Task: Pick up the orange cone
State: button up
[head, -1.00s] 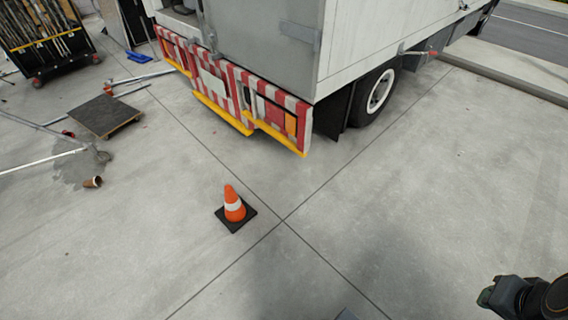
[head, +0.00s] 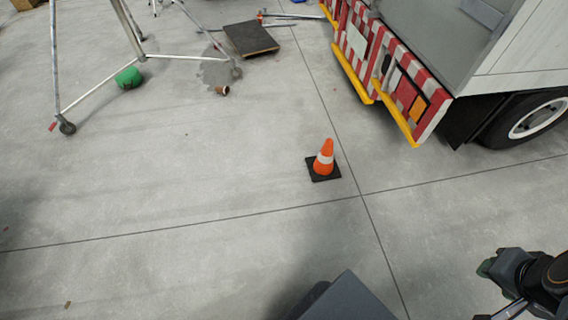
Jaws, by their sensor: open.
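The orange cone (head: 325,158) has a white band and a square black base. It stands upright on the concrete floor, right of the middle in the head view. My arm shows at the lower right edge. A small part of my gripper (head: 506,309) seems to show at the bottom edge, cut off by the frame. It is open and well apart from the cone, with bare floor between them.
A truck with a red-and-white striped rear (head: 392,70) stands at the upper right, its wheel (head: 538,118) behind. A metal stand (head: 100,95) with a green object (head: 129,77) is at upper left. Floor around the cone is clear.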

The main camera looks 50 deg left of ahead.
aim_at(323, 166)
jog(key=u, duration=2.25)
jog(key=i, duration=3.55)
jog(key=z, duration=2.9)
